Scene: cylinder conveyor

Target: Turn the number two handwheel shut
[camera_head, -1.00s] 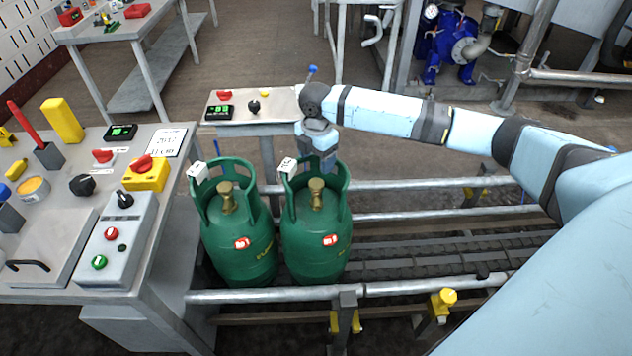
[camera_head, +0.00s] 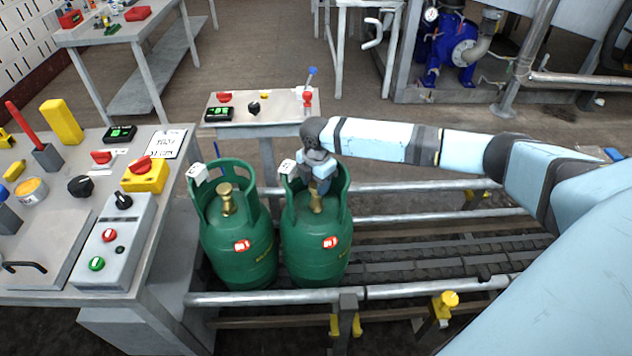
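Two green gas cylinders stand upright side by side on the conveyor, the left cylinder (camera_head: 238,262) and the right cylinder (camera_head: 315,262). Each has an open collar, a white tag and a red-and-white label; I cannot read a number on them. The left cylinder's brass valve (camera_head: 227,199) shows clearly. The right cylinder's brass valve (camera_head: 316,203) shows only in part below my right gripper (camera_head: 318,190). That gripper points down inside the right collar, at the top of the valve. Its fingertips are too hidden to tell open from shut, or whether they touch. My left gripper is out of view.
A control bench (camera_head: 150,240) with knobs and buttons stands close on the left. A small panel table (camera_head: 285,113) is behind the cylinders. Metal rails (camera_head: 420,291) border the conveyor in front and behind. The rollers right of the cylinders are clear.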

